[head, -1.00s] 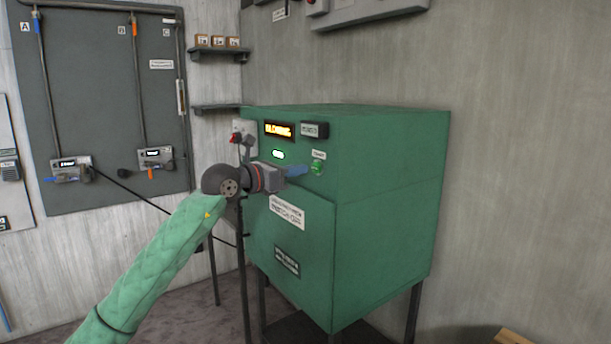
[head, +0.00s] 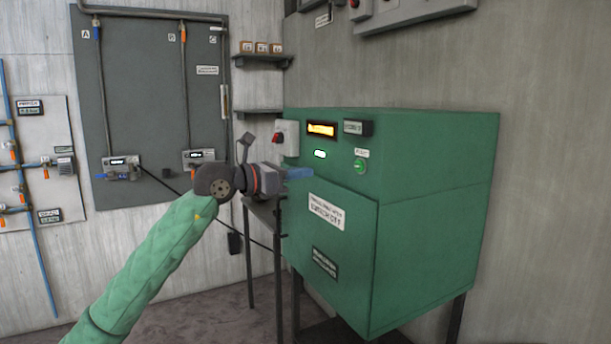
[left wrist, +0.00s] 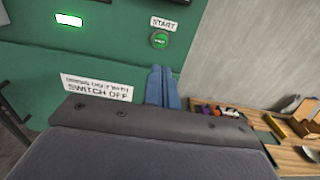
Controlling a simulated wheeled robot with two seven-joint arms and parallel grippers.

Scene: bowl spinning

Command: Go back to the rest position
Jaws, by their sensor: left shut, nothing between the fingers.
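My left gripper (head: 299,173) reaches in from the left in the head view, in front of the green machine (head: 430,210). Its blue fingers are shut together with nothing between them. They also show in the left wrist view (left wrist: 163,86), below the green start button (left wrist: 160,40). In the head view the start button (head: 360,166) is lit green, to the right of and apart from the fingertips. An amber display (head: 321,129) and a small lit green indicator (head: 320,154) are on the machine's front. My right gripper is not in view.
A grey panel (head: 150,80) with hoses hangs on the left wall. A wooden bench (left wrist: 300,158) with several items shows at right in the left wrist view. Floor is clear at lower left.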

